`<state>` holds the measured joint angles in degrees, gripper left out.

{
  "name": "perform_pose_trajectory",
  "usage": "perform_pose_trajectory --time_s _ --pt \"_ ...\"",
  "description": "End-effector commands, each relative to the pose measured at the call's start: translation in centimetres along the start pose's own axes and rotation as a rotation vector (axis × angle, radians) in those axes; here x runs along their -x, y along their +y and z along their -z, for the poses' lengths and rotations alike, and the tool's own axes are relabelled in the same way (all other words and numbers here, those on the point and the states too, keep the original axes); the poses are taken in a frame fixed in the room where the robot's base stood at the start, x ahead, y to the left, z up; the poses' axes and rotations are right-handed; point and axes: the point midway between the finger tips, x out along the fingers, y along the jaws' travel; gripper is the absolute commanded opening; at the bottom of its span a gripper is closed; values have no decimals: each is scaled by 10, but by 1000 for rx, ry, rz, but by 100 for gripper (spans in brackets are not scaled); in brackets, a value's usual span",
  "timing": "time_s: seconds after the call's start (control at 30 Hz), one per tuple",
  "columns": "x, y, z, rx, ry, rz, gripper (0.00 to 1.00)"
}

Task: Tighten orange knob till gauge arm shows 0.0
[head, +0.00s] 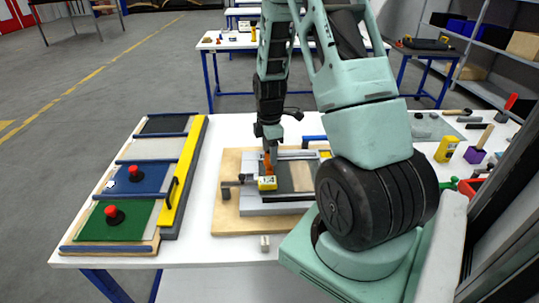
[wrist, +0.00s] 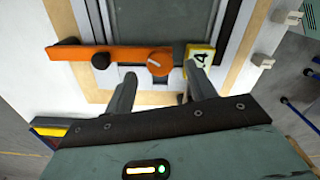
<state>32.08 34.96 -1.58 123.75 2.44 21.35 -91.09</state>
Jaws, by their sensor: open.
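The round orange knob (wrist: 159,63) with a pale line across its top sits at the right part of an orange bar (wrist: 82,55) in the wrist view. In the head view my gripper (head: 268,150) points down over the fixture.
The fixture sits on a wooden board (head: 228,208) on a white table (head: 205,235). A panel with red buttons and a yellow bar (head: 180,180) lies left. A yellow box (head: 446,149) and tools stand right. A small pale block (head: 265,243) lies in front.

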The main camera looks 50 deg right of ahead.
Motion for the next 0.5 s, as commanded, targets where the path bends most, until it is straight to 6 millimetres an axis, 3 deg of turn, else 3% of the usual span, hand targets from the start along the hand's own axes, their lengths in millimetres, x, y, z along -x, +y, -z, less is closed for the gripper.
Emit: perform_pose_trajectory --time_s 0.2,0.5 --pt "-23 0 0 1 0 1 56" --pt "-29 0 0 0 0 -1 56"
